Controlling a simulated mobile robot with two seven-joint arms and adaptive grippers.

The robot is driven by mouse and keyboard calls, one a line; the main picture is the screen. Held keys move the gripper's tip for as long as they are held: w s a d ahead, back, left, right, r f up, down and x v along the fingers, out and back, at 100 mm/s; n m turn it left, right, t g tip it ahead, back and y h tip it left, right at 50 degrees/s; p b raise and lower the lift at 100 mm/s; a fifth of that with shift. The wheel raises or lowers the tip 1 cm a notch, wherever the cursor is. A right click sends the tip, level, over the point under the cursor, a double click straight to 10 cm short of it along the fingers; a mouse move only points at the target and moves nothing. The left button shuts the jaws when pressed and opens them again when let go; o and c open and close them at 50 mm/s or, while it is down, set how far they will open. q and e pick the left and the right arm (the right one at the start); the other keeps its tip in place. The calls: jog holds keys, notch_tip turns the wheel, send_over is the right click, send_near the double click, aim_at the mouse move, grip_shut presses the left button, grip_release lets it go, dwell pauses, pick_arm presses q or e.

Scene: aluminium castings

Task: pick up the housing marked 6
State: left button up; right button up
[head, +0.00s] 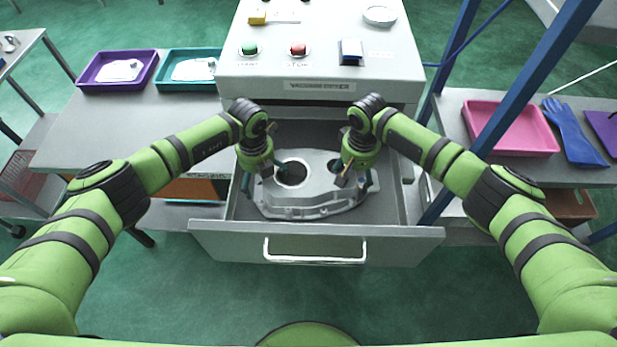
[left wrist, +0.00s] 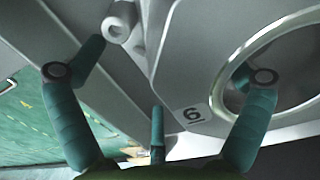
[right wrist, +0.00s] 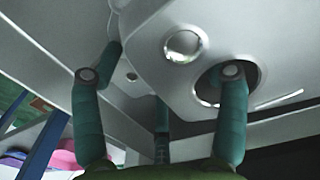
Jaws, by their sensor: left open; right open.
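The grey cast housing (head: 310,200) lies in the open drawer, with a large round hole on its left side. Its label "6" (left wrist: 192,114) shows in the left wrist view beside that hole. My left gripper (head: 265,172) is open at the housing's left end. In the left wrist view its fingers (left wrist: 175,70) straddle the housing's edge, one finger at the large hole. My right gripper (head: 355,178) is open at the right end. In the right wrist view its fingers (right wrist: 170,65) spread over the housing's edge, one at a smaller hole. Finger contact cannot be told.
The drawer (head: 215,238) sticks out below the grey control cabinet (head: 320,70). A purple tray (head: 88,82) and a teal tray (head: 166,78) stand on the left table. A pink tray (head: 540,145) and blue gloves (head: 575,135) lie right, behind a blue post (head: 510,80).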

pick_arm(q)
jog(key=shift+w+a+f, duration=0.1)
jog(key=shift+f, duration=0.05)
pick_arm(e)
jog(key=shift+w+a+f, duration=0.1)
jog(key=shift+a+f, duration=0.05)
pick_arm(q)
jog(key=c, duration=1.5)
pick_arm(e)
grip_shut()
pick_arm(q)
jog(key=shift+r, duration=0.25)
pick_arm(e)
jog(key=shift+r, duration=0.25)
